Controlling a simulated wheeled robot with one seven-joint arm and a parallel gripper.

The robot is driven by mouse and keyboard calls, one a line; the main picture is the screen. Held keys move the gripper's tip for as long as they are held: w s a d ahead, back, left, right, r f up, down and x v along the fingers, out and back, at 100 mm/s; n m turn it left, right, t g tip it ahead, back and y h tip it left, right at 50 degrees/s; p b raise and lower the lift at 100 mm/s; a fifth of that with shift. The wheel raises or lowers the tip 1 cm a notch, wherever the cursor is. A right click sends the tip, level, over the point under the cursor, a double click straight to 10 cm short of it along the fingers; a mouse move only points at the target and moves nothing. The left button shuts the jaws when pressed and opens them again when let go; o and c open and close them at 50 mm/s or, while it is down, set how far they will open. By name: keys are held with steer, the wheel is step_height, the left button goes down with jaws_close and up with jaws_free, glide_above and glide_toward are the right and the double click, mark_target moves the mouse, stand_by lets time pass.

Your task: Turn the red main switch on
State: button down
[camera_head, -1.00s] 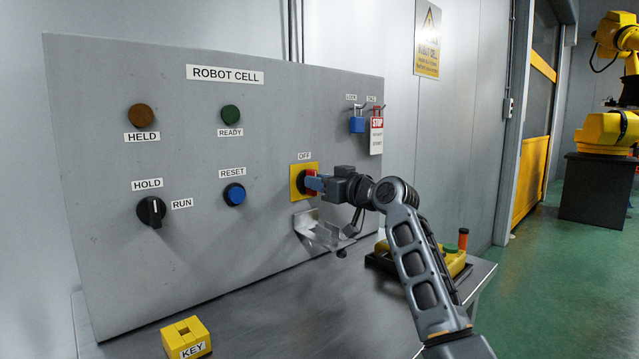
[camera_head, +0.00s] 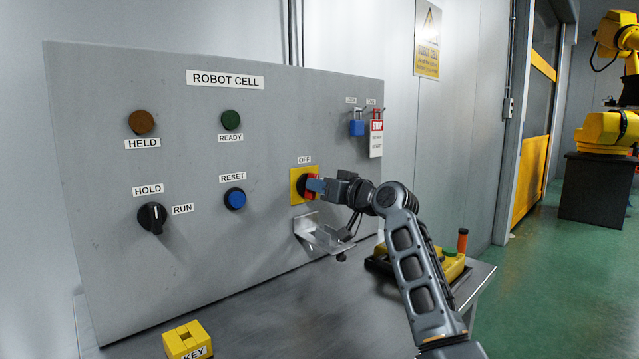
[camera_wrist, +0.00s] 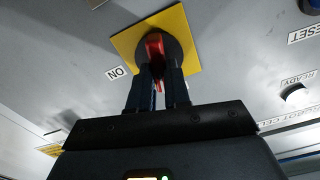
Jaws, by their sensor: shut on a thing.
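The red main switch (camera_head: 310,187) sits on a yellow square plate (camera_head: 297,175) on the grey panel, with an OFF label (camera_head: 304,160) above it. In the wrist view the red handle (camera_wrist: 155,47) stands on a dark round base, and an ON label (camera_wrist: 118,72) lies beside the yellow plate. My gripper (camera_head: 314,186) is at the switch, its fingers on both sides of the red handle and shut on it. The fingers also show in the wrist view (camera_wrist: 158,85). Part of the handle is hidden between them.
A metal bracket (camera_head: 322,238) sticks out below the switch. A blue padlock (camera_head: 356,127) and a red-white tag (camera_head: 376,138) hang at upper right. A yellow pendant (camera_head: 452,262) lies on the table behind my arm. A yellow KEY block (camera_head: 187,340) stands at front left.

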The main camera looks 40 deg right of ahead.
steer(key=shift+d+f+m+p, duration=0.1)
steer(key=shift+m+p, duration=1.5)
steer(key=shift+m, duration=0.95)
steer(key=shift+d+f+m+p, duration=0.1)
steer(key=shift+m+p, duration=1.45)
steer(key=shift+m, duration=0.95)
steer(key=shift+d+f+m+p, duration=0.1)
steer(key=shift+m+p, duration=1.5)
steer(key=shift+m, duration=0.95)
steer(key=c, duration=1.1)
jaws_free()
steer(key=shift+s, duration=0.1)
steer(key=s+b, duration=0.1)
steer(key=s, duration=0.6)
steer(key=shift+s+d, duration=0.1)
steer(key=shift+s, duration=0.2)
